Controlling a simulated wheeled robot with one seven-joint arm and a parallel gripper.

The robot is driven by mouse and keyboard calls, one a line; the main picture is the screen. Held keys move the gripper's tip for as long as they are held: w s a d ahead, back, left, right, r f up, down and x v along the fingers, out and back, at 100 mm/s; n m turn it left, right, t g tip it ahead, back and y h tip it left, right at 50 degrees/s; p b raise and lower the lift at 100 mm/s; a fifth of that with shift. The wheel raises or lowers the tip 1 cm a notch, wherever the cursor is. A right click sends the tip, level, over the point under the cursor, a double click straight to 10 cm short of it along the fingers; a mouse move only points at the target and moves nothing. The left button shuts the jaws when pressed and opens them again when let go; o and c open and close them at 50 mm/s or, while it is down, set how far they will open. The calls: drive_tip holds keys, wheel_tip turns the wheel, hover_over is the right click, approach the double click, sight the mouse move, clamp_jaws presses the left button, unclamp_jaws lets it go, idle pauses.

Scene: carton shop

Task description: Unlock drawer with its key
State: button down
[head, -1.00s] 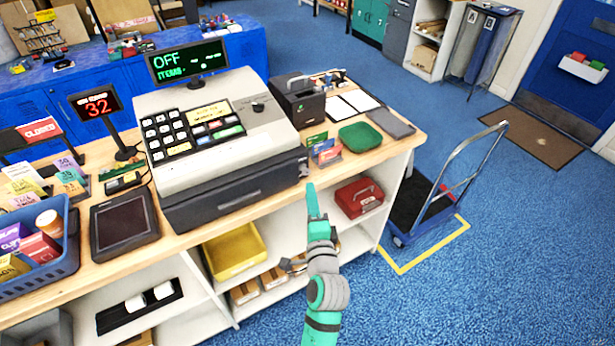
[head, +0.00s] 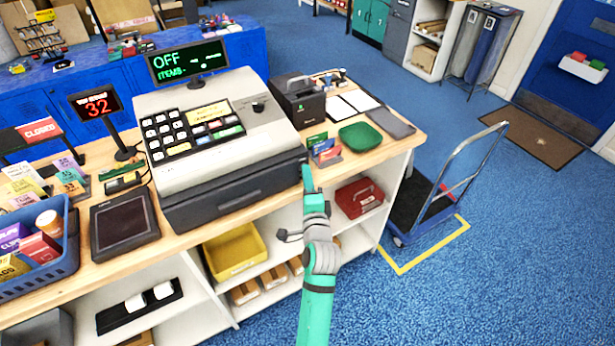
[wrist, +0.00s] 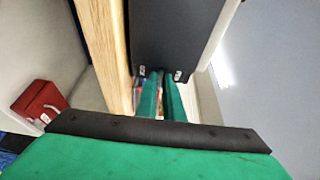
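The cash register (head: 210,130) stands on the wooden counter, with its closed dark drawer (head: 235,190) along the base. My gripper (head: 306,172) is at the right end of the drawer front, at the drawer's height. In the wrist view my two green fingers (wrist: 161,85) point at the register's dark face (wrist: 175,35), with a narrow gap between their tips. The tips look very close to that face; I cannot tell if they touch it. I cannot make out the key or the lock; my fingers cover that spot. Whether something thin is between the tips is unclear.
A card holder (head: 326,152) and a green tray (head: 360,136) stand on the counter just right of the register. A red box (head: 359,197) sits on the shelf below; it also shows in the wrist view (wrist: 40,102). The floor in front is clear.

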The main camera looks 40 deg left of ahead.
drive_tip(key=shift+f+n+t+y, duration=0.15)
drive_tip(key=shift+n+y, duration=0.25)
drive_tip(key=shift+n, duration=0.7)
drive_tip(key=shift+f+n+t+y, duration=0.15)
drive_tip(key=shift+n+y, duration=0.25)
drive_tip(key=shift+n, duration=0.7)
drive_tip(key=shift+r, duration=0.1)
drive_tip(key=c, duration=2)
unclamp_jaws()
drive_tip(key=shift+w, duration=0.1)
drive_tip(key=shift+d, duration=0.1)
drive_tip(key=v, duration=1)
drive_tip(key=shift+s+d, duration=0.2)
drive_tip(key=shift+s, duration=0.2)
